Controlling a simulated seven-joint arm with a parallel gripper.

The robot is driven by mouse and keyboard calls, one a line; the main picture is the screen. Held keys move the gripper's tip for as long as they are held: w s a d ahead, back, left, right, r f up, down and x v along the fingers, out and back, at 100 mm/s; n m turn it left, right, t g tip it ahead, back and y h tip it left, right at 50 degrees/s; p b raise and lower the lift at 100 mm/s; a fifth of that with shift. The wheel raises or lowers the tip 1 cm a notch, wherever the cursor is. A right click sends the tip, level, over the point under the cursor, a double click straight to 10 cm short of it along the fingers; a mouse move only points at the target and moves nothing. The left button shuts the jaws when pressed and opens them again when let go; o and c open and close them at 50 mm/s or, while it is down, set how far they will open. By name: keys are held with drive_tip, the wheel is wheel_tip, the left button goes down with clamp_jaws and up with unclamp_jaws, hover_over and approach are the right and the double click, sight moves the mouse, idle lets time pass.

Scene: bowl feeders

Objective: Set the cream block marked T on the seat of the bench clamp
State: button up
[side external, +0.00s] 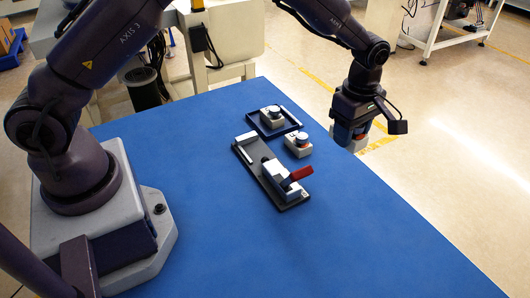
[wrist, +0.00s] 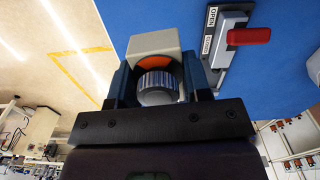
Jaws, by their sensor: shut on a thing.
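My gripper (side external: 352,122) is shut on a cream block (side external: 346,141), held in the air by the table's far right edge. In the wrist view, the cream block (wrist: 154,43) shows an orange ring and a grey ribbed knob between the fingers (wrist: 160,78). I see no letter on it. The bench clamp (side external: 272,180) stands mid-table, to the left of and apart from my gripper, with a dark base, grey metal parts and a red handle (side external: 298,174). The clamp (wrist: 229,23) also shows at upper right in the wrist view, with an OPEN label. Its seat is not clear to see.
A dark tray (side external: 260,131) behind the clamp holds a similar block (side external: 270,117) with a knob. Another similar block (side external: 298,149) stands on the table between tray and clamp handle; their letters are unreadable. The blue table (side external: 330,235) is clear at front and right.

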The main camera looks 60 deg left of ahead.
drive_tip(key=s+a+r+n, duration=0.1)
drive_tip(key=s+a+r, duration=0.3)
drive_tip(key=s+a, duration=0.8)
drive_tip(key=s+a+f+m, duration=0.1)
drive_tip(key=s+a+f, duration=0.1)
drive_tip(key=s, duration=0.5)
drive_tip(key=s+a+f, duration=0.1)
drive_tip(key=s, duration=0.6)
drive_tip(key=m, duration=0.1)
hover_over(258, 153)
drive_tip(key=f, duration=0.9)
drive_tip(key=shift+s+d+f, duration=0.1)
drive_tip(key=shift+s+f, duration=0.2)
drive_tip(key=shift+s, duration=0.05)
drive_tip(key=shift+w+f, duration=0.2)
drive_tip(key=shift+f, duration=0.05)
drive_tip(key=shift+w+f, duration=0.1)
drive_tip(key=shift+f, duration=1.5)
